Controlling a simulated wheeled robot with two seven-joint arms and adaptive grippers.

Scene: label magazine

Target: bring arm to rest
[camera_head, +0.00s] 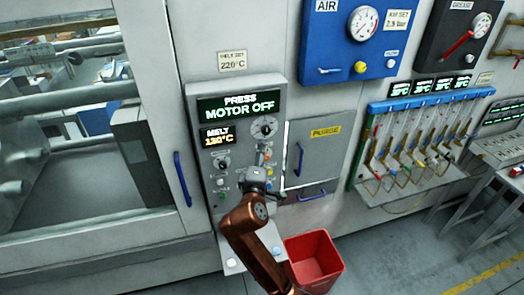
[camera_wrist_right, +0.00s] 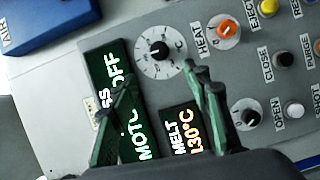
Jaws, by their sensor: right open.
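My right arm (camera_head: 252,222) reaches up from the bottom of the head view to the press control panel (camera_head: 202,120). Its gripper (camera_head: 262,158) is in front of the panel, just below the large dial (camera_head: 265,127). In the right wrist view the gripper (camera_wrist_right: 160,75) is open, with nothing between its fingers. The fingers stand in front of the panel, over parts of the motor display (camera_wrist_right: 120,95) and close to the melt display (camera_wrist_right: 182,132). The large dial (camera_wrist_right: 160,52) lies just beyond the fingertips. Contact with the panel cannot be told. My left gripper is not in view.
The motor display reads MOTOR OFF; the melt display appears to read 130°C. Around the gripper are the heat knob (camera_wrist_right: 228,30) and several buttons. A purge door (camera_head: 312,155) is right of the panel, with a red bin (camera_head: 314,262) on the floor below.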

